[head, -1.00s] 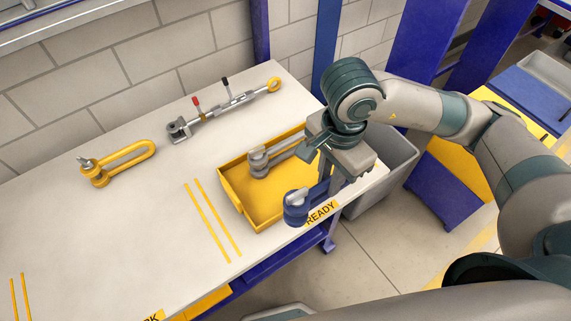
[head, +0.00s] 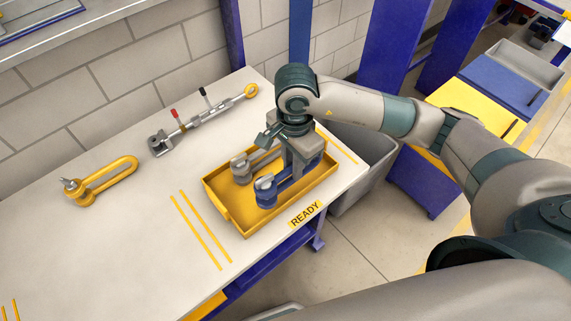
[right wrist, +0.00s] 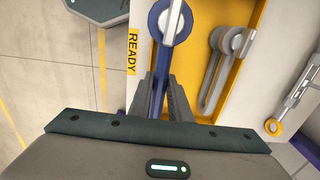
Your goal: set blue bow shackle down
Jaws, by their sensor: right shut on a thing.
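My right gripper (head: 301,172) is shut on the blue bow shackle (head: 265,191) inside the outline of the yellow tray (head: 246,234). The shackle's pin end points left, and the gripper partly hides its bow. It is low, but I cannot tell whether it touches the tray floor. In the right wrist view the blue shackle (right wrist: 159,22) runs up from between the fingers (right wrist: 168,92). A grey shackle (head: 240,168) lies beside it in the tray, apart from it. My left gripper is not in view.
A yellow shackle (head: 108,181) and a turnbuckle (head: 190,127) lie on the white table, left of and behind the tray. Yellow stripes (head: 195,230) mark the table left of the tray. A READY label (head: 305,213) is at its front edge. A grey bin (head: 362,170) stands right.

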